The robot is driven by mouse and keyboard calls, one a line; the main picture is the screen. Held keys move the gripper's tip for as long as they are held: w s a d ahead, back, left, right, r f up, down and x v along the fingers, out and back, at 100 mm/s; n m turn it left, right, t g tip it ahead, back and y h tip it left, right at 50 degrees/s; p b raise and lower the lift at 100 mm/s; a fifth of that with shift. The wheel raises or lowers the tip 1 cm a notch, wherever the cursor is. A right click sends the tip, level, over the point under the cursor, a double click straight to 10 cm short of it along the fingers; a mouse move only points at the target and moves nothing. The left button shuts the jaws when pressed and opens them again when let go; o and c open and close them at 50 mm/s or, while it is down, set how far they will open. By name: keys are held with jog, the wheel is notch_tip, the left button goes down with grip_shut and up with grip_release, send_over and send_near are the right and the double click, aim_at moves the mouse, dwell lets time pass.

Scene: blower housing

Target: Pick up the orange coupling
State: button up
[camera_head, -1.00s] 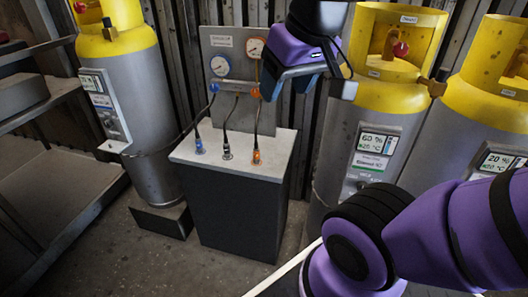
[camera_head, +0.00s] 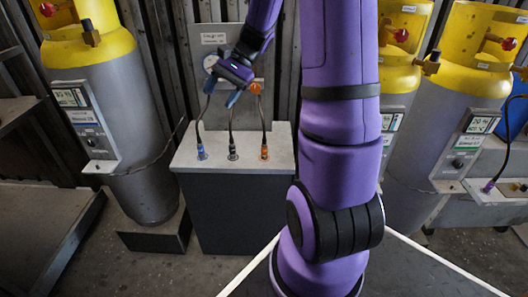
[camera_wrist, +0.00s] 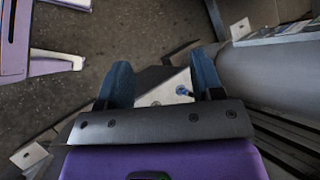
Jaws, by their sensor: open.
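The orange coupling (camera_head: 264,152) stands upright on the right part of the grey stand's top (camera_head: 215,160), with a dark hose rising from it toward an orange knob (camera_head: 254,88). A black coupling (camera_head: 232,152) and a blue coupling (camera_head: 201,152) stand to its left. My gripper (camera_head: 222,91) is open and empty, in front of the back panel, above and to the left of the orange coupling. In the wrist view my gripper (camera_wrist: 162,80) points down, with a blue coupling (camera_wrist: 184,91) showing between the fingers. The orange coupling does not show there.
Yellow-topped grey cylinders stand left (camera_head: 130,110) and right (camera_head: 450,115) of the stand. The back panel (camera_head: 225,40) rises behind the couplings, and its hoses hang close to my gripper. A metal shelf (camera_head: 40,215) is at the left. Some floor is clear in front.

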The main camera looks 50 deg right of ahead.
jog(key=w+d+f+m+t+y, duration=0.2)
jog(key=w+d+f+m, duration=0.15)
jog(key=d+f, duration=0.35)
jog(key=m+t+h, duration=0.3)
jog(key=m+t, duration=1)
jog(key=m, duration=0.2)
send_near(264, 146)
jog(key=shift+w+d+f, duration=0.15)
jog(key=shift+w+d, duration=0.1)
jog(key=shift+w, duration=0.3)
jog(key=shift+w+d+f, duration=0.15)
jog(key=shift+w+d, duration=0.1)
jog(key=shift+w, duration=0.25)
jog(key=x, duration=0.5)
jog(key=shift+w+a, duration=0.1)
jog(key=shift+w, duration=0.05)
jog(key=shift+a+x, duration=0.15)
jog(key=shift+x, duration=1.15)
jog(key=shift+a+x, duration=0.2)
jog(key=shift+x, duration=1.15)
jog(key=shift+r, duration=0.1)
jog(key=c, duration=1.1)
